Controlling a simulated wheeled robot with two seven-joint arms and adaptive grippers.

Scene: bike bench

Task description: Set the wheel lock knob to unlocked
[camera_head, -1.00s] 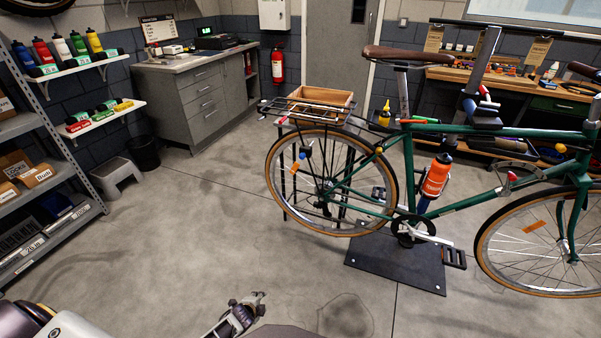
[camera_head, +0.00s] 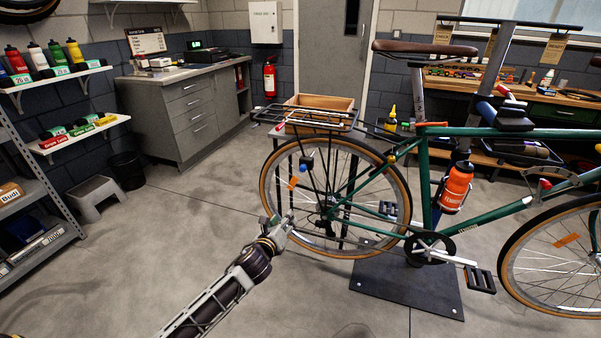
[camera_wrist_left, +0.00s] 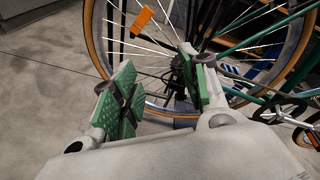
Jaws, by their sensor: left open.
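The green bike's rear wheel (camera_head: 335,198) stands upright on the left side of the bike. A small blue knob-like part (camera_head: 308,163) sits by the wheel's upper left, below the rack; I cannot tell for sure that it is the lock knob, nor its setting. My left gripper (camera_head: 279,222) is at the lower left of the rear wheel, on the near side in the picture. In the left wrist view its green-padded fingers (camera_wrist_left: 160,92) are wide apart with nothing between them. The wheel's spokes and tyre (camera_wrist_left: 97,45) show beyond them. My right gripper is not in view.

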